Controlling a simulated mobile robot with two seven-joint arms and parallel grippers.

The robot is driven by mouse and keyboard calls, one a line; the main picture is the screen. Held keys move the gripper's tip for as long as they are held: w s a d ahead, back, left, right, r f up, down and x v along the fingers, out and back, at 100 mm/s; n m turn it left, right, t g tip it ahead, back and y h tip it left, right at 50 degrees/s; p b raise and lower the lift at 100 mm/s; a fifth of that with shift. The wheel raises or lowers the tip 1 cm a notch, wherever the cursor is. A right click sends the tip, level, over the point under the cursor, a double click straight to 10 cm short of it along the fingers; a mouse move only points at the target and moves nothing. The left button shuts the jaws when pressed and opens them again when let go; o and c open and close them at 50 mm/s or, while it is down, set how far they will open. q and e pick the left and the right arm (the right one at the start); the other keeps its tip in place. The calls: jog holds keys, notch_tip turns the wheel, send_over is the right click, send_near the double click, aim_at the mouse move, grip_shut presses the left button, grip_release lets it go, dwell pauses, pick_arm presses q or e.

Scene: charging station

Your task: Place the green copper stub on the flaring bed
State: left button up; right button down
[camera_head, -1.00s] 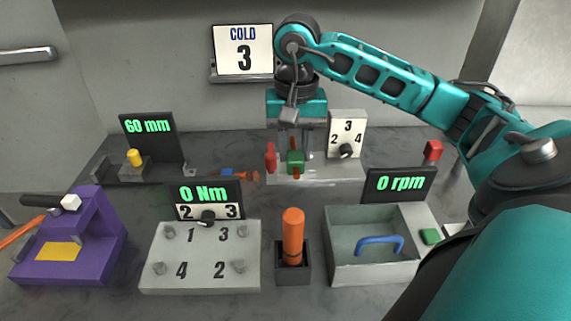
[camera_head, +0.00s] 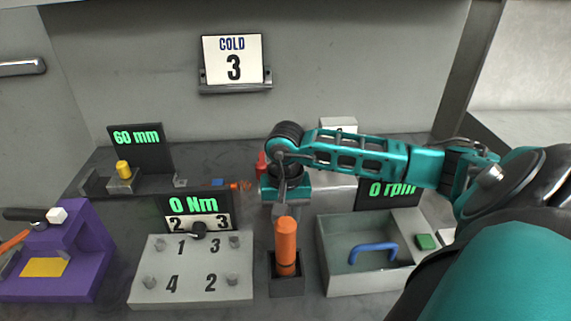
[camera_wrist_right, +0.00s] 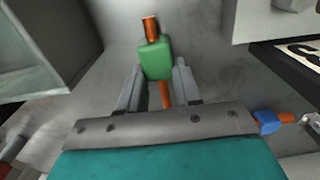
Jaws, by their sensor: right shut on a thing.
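The green copper stub (camera_wrist_right: 155,58), a copper tube with a green block around its middle, shows in the right wrist view. My right gripper (camera_wrist_right: 158,80) is shut on the green block, with copper showing at both ends. In the head view the gripper (camera_head: 280,210) is low, behind the orange cylinder, and the stub is hidden. No part is labelled as the flaring bed; a purple press (camera_head: 80,245) with a yellow plate (camera_head: 45,267) and a lever stands at the front left. My left gripper is not in view.
The orange cylinder (camera_head: 286,245) stands in a dark holder close to my right gripper. A numbered grey plate (camera_head: 190,270) is left of it, and a grey tub (camera_head: 340,275) with a blue handle is right. A yellow piece (camera_head: 124,169) sits at the back left.

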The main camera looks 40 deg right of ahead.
jog(key=shift+f, duration=0.1)
jog(key=c, duration=1.2)
grip_release()
jog(key=o, duration=0.4)
